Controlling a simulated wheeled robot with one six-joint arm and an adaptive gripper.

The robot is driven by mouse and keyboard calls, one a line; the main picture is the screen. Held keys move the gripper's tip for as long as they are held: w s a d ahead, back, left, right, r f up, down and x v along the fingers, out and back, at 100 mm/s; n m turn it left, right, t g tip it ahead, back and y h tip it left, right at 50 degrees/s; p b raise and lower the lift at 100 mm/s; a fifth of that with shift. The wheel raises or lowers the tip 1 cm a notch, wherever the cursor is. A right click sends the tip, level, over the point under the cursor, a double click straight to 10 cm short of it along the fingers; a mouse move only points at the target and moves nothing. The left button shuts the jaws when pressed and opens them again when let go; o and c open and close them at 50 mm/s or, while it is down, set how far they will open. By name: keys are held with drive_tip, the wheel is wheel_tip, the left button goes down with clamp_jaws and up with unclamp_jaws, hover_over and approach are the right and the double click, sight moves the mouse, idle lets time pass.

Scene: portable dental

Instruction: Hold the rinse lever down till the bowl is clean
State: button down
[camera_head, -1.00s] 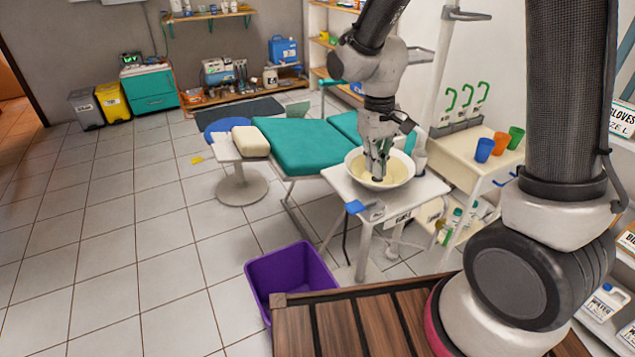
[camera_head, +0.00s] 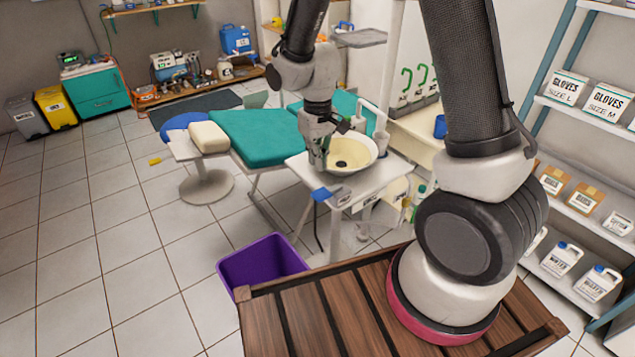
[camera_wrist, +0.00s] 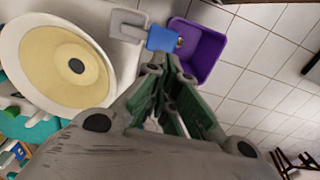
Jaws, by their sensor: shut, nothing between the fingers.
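The white rinse bowl (camera_head: 367,158) sits on a small white table beside the dental chair. Its inside is coated pale yellow around a dark drain; the bowl also shows at the left of the wrist view (camera_wrist: 15,45). The rinse lever, with a blue paddle (camera_head: 321,193), sticks out at the table's front left corner. In the wrist view its blue end (camera_wrist: 162,38) lies just beyond my fingertips. My gripper (camera_head: 318,166) is shut and empty, pointing down at the bowl's left edge, near the lever. I cannot tell the exact gap to the lever.
A purple bin (camera_head: 262,262) stands on the floor in front of the table. The teal dental chair (camera_head: 255,138) is behind and left. A side cabinet (camera_head: 415,135) stands right of the bowl. Shelves with glove boxes (camera_head: 606,103) are at the right.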

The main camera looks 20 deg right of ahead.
sight(315, 192)
wheel_tip(315, 192, down, 8)
drive_tip(key=shift+f, duration=0.15)
idle(0.4)
drive_tip(key=shift+s+a+f, duration=0.1)
drive_tip(key=shift+a+f, duration=0.2)
drive_tip(key=shift+f, duration=0.3)
drive_tip(key=shift+s+a+f, duration=0.1)
drive_tip(key=shift+a+f, duration=0.15)
drive_tip(key=shift+f, duration=0.35)
drive_tip(key=shift+r, duration=0.25)
idle(2.0)
drive_tip(key=shift+r, duration=0.75)
drive_tip(key=shift+w+r, duration=0.1)
drive_tip(key=shift+r, duration=0.25)
wheel_tip(315, 192, up, 13)
drive_tip(key=shift+a, duration=0.15)
